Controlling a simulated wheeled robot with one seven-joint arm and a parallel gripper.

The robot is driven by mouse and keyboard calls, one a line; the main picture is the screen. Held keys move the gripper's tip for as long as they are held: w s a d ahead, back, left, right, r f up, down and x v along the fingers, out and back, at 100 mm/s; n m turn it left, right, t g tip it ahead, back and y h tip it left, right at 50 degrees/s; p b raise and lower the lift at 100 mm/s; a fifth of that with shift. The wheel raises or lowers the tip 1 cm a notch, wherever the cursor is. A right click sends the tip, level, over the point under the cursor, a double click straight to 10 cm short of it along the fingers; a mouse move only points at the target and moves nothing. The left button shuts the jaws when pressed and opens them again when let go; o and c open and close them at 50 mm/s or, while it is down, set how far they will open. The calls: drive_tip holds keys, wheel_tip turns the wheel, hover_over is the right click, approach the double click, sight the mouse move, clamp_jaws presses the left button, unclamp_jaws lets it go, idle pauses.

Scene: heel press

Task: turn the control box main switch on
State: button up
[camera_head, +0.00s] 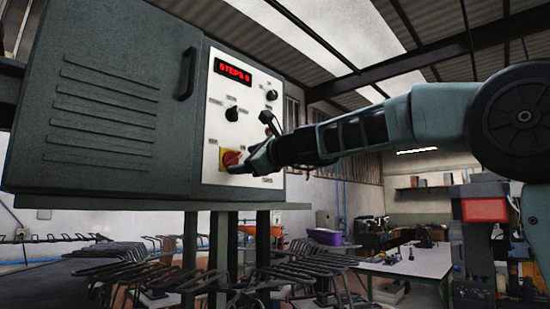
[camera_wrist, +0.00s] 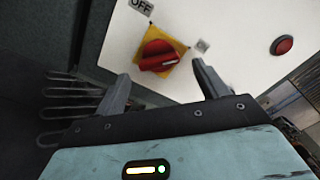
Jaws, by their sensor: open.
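The control box (camera_head: 110,100) is a dark grey cabinet with a white front panel. Its main switch (camera_head: 231,158) is a red rotary knob on a yellow plate, low on the panel. In the wrist view the red switch (camera_wrist: 158,54) shows large on its yellow plate, with an "OFF" label (camera_wrist: 141,6) above it to the left. My gripper (camera_head: 255,160) is at the panel from the right, partly covering the switch area. In the wrist view my gripper (camera_wrist: 162,78) is open, its fingers on either side below the knob. I cannot tell whether they touch it.
The panel also has a red display (camera_head: 232,71) reading "STEPS", black knobs (camera_head: 232,114) and a red button (camera_wrist: 282,45) to the right of the switch. Wire racks (camera_head: 180,275) stand below the box. A white-topped table (camera_head: 415,262) is behind at right.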

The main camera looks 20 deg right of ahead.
drive_tip(key=b+v, duration=0.5)
drive_tip(key=v, duration=1)
drive_tip(key=shift+s+f, duration=0.1)
drive_tip(key=shift+s, duration=0.05)
